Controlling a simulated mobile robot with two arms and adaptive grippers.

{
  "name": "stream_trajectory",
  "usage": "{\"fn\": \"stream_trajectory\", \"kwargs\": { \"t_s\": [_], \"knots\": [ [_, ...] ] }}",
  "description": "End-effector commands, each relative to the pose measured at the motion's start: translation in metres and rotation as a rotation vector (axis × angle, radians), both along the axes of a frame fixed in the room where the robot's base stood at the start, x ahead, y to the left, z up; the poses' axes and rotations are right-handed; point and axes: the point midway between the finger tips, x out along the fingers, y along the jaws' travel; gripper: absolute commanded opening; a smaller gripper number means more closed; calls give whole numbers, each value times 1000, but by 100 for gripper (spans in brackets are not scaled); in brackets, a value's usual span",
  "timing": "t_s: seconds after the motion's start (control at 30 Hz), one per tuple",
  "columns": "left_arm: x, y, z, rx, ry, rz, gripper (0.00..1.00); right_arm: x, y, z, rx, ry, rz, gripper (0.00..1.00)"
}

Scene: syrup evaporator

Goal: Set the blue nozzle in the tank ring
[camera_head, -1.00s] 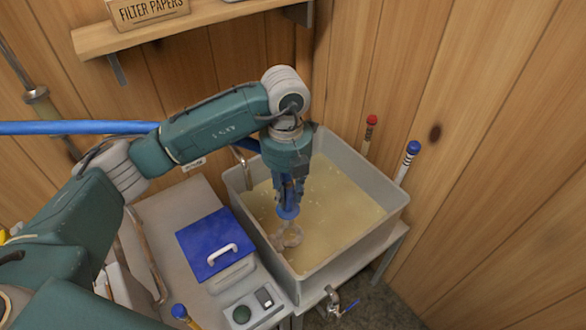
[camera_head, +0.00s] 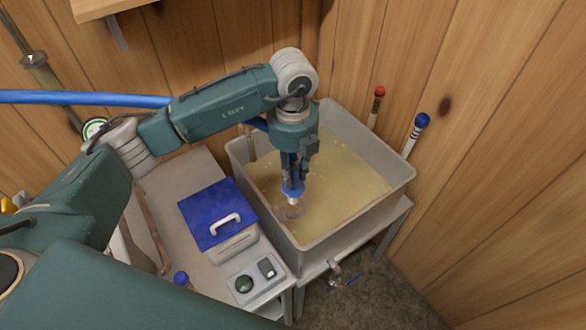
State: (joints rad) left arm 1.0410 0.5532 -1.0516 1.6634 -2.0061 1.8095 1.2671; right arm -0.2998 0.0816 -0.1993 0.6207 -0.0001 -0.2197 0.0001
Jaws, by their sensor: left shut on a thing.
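My left gripper (camera_head: 291,172) points straight down over the grey tank (camera_head: 345,228) of pale yellow liquid. It is shut on the blue nozzle (camera_head: 292,192), whose blue collar shows just below the fingers. The tank ring (camera_head: 291,211) is a pale, partly see-through shape at the liquid, right under the nozzle. The nozzle's lower end overlaps the ring in the picture. I cannot tell whether it is inside the ring or just above it. My right gripper is not in view.
A blue hose (camera_head: 70,98) runs in from the left behind my arm. A blue-lidded box (camera_head: 212,205) and a small device (camera_head: 254,278) stand on the side table left of the tank. Red-topped (camera_head: 377,103) and blue-topped (camera_head: 415,135) sticks stand by the wooden wall.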

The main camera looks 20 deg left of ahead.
Motion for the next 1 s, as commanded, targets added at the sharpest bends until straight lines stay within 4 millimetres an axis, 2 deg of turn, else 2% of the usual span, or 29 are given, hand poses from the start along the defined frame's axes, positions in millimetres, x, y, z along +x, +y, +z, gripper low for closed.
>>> {"fn": "stream_trajectory", "kwargs": {
  "t_s": [0.23, 0.63, 1.0],
  "knots": [
    [0, 0, -5, -1, 0, -1, 0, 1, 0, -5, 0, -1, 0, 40],
    [0, -1, -48, -2, -2, 0, 0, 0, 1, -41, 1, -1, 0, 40],
    [0, -1, -49, -2, -2, 0, 0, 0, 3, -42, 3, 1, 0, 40]
  ]
}}
